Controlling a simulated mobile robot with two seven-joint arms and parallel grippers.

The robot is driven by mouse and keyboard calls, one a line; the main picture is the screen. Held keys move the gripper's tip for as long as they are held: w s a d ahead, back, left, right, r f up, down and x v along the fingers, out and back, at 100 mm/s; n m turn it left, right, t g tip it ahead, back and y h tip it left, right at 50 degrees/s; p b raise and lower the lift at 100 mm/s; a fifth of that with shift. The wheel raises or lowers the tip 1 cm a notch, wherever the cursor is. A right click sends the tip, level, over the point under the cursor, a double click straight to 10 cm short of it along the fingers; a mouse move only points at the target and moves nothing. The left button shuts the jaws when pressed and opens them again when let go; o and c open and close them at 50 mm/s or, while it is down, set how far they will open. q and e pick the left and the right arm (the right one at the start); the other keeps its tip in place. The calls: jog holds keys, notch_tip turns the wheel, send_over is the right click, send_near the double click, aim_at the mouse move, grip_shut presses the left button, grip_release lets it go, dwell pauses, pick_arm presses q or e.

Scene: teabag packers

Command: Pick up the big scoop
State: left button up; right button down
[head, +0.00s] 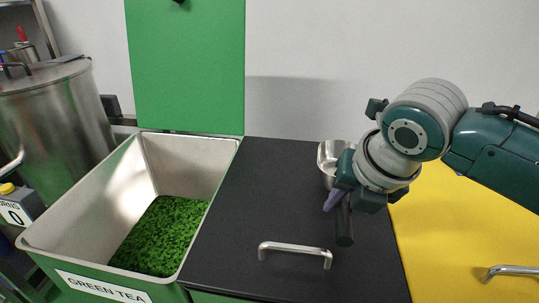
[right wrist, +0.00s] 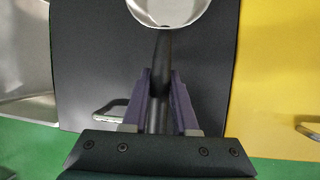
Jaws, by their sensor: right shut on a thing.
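The big scoop has a shiny metal bowl (head: 330,155) and a dark handle (head: 344,225). In the head view the bowl is partly hidden behind my right gripper (head: 337,198). The right wrist view shows the scoop's bowl (right wrist: 168,10) at the top edge and its black handle running down between the purple fingers of my right gripper (right wrist: 160,100). The fingers are shut on the handle. The scoop is over the black lid (head: 270,200); I cannot tell whether it touches it. My left gripper is not in view.
An open bin (head: 60,222) labelled GREEN TEA holds green leaves, with its green lid (head: 188,65) raised behind it. The black lid has a metal handle (head: 295,248). A yellow lid (head: 450,235) lies to the right. A steel drum (head: 55,120) stands at the left.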

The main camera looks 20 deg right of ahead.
notch_tip(320, 180, up, 17)
jog(key=p, duration=0.3)
jog(key=shift+r+p, duration=0.15)
jog(key=shift+p, duration=0.25)
jog(key=c, duration=1.2)
grip_release()
jog(key=shift+c, duration=0.2)
grip_shut()
